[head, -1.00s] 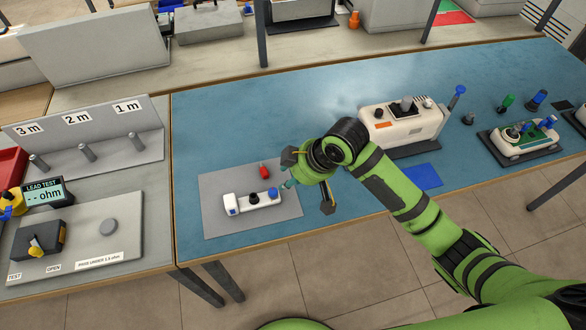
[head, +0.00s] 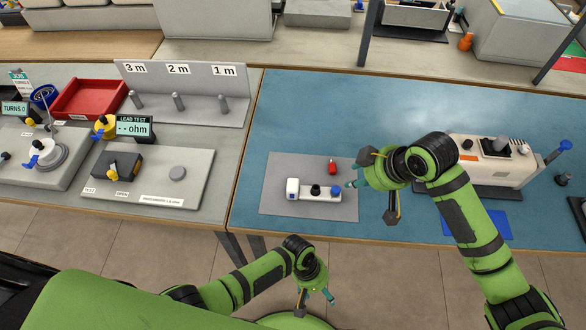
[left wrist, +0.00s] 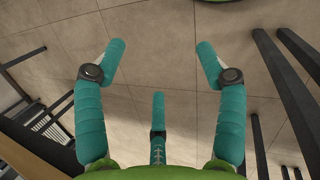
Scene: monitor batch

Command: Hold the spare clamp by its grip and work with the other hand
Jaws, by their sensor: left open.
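A small white device (head: 313,190) with a black knob and a blue end lies on a grey mat (head: 277,205) on the blue bench top. A small red piece (head: 332,166) sits on the mat behind it. I cannot tell which piece is the spare clamp. My right gripper (head: 353,184) has its teal fingertips beside the blue end; whether it touches or grips anything is unclear. My left gripper (head: 316,299) hangs in front of the bench, low and over the floor. In the left wrist view it (left wrist: 160,58) is open and empty, with floor beyond.
A lead tester (head: 135,127) with a yellow-handled switch stands left on the grey bench. Behind it is a panel (head: 205,95) with three posts marked 3 m, 2 m, 1 m. A red tray (head: 90,98) is farther left. A larger white device (head: 500,165) stands right.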

